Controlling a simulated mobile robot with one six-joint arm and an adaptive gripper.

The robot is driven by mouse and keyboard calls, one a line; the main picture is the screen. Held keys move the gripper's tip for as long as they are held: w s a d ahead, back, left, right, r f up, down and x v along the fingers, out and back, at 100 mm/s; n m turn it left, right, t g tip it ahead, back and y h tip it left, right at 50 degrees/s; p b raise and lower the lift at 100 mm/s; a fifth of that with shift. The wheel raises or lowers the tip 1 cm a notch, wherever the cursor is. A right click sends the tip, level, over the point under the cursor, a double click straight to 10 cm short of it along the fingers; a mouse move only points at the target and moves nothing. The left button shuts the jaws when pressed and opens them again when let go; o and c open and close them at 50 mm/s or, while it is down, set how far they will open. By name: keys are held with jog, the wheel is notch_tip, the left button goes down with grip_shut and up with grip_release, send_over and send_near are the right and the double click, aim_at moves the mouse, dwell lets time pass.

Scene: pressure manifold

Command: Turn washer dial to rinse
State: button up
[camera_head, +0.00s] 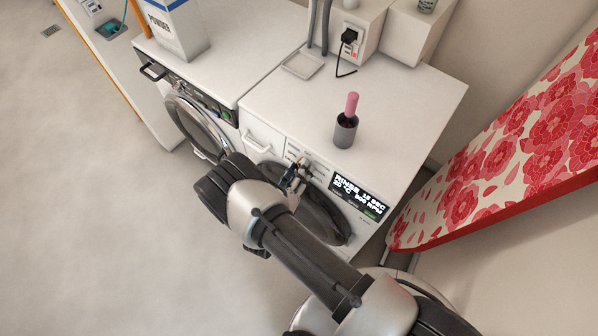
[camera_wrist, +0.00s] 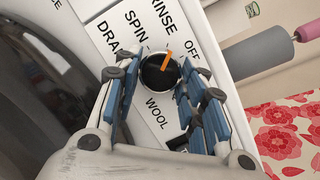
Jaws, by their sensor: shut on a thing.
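The washer dial (camera_wrist: 155,78) is a round black knob with a light rim and an orange pointer, on a white panel in the wrist view. The pointer tilts up and slightly right, towards the RINSE label (camera_wrist: 163,18). SPIN, DRAIN, OFF and WOOL labels lie around it. My gripper (camera_wrist: 160,70) has its blue-padded fingers on both sides of the dial and is shut on it. In the head view my gripper (camera_head: 295,174) is at the right washer's front panel, where my arm hides much of it. The washer display (camera_head: 358,196) reads RINSE.
A powder box (camera_head: 174,25) stands on the left machine, whose round door (camera_head: 199,125) looks ajar. A floral ironing board (camera_head: 520,140) is at the right. Floor at left is clear.

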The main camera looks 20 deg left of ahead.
jog(key=shift+d+n, duration=0.1)
jog(key=shift+n, duration=0.6)
jog(key=o, duration=1.1)
jog(key=shift+c, duration=0.2)
jog(key=v, duration=1.2)
jog(key=shift+d+r, duration=0.15)
jog(key=shift+r, duration=0.1)
